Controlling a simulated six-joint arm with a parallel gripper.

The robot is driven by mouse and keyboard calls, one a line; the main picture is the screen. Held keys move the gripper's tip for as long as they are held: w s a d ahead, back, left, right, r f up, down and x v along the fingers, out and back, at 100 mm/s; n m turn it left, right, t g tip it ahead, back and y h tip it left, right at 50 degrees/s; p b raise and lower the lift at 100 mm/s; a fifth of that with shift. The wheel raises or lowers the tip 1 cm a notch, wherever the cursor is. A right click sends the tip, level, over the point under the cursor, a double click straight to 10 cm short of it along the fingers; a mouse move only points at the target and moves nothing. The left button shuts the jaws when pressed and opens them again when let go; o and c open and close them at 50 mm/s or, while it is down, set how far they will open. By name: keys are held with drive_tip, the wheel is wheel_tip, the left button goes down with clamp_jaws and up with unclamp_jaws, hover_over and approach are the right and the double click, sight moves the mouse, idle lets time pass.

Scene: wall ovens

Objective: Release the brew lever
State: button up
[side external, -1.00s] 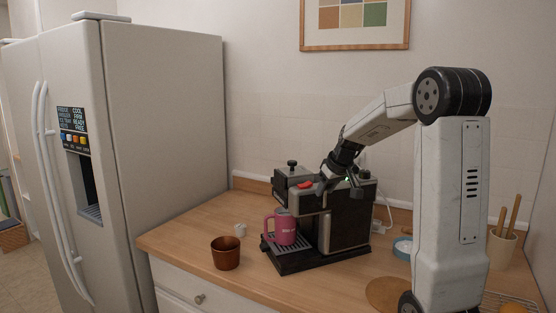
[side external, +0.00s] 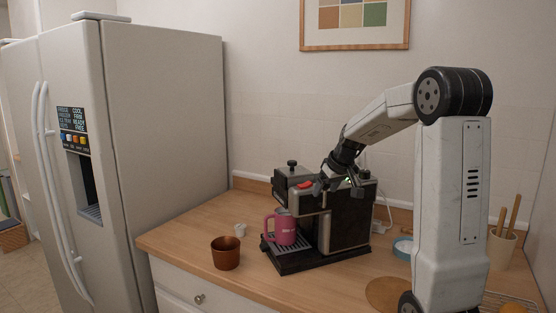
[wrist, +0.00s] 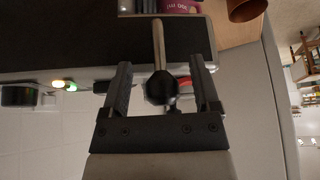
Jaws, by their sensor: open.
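The coffee machine (side external: 346,220) is dark, with metal trim, and stands on the wooden counter. In the wrist view its brew lever appears as a pale rod ending in a black knob (wrist: 160,88). My gripper (wrist: 160,65) is open, with one finger on each side of the lever and a visible gap on both sides. In the side external view my gripper (side external: 340,184) is low over the machine's top, and I cannot make out the lever there. A pink mug (side external: 285,230) stands on the machine's drip tray.
A brown cup (side external: 226,253) and a small white cup (side external: 240,230) stand on the counter (side external: 180,236) left of the machine. A white fridge (side external: 165,120) is further left. A utensil pot (side external: 501,246) and a blue-rimmed dish (side external: 403,248) are to the right.

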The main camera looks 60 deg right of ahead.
drive_tip(key=v, duration=0.7)
drive_tip(key=shift+s+r, duration=0.2)
drive_tip(key=shift+a, duration=0.15)
drive_tip(key=w+a+f+n+g+y, duration=0.1)
drive_tip(key=w+a+f+n, duration=0.15)
drive_tip(key=a+f, duration=0.8)
drive_tip(key=w+a+f+n+g+y, duration=0.1)
drive_tip(key=w+a+f+n, duration=0.15)
drive_tip(key=a+f, duration=0.75)
drive_tip(key=s+a+f, duration=0.2)
drive_tip(key=s+a, duration=0.2)
drive_tip(key=a, duration=0.7)
drive_tip(key=shift+f+n, duration=0.25)
drive_tip(key=shift+n, duration=0.05)
drive_tip(key=shift+w+r, duration=0.1)
drive_tip(key=shift+w, duration=0.05)
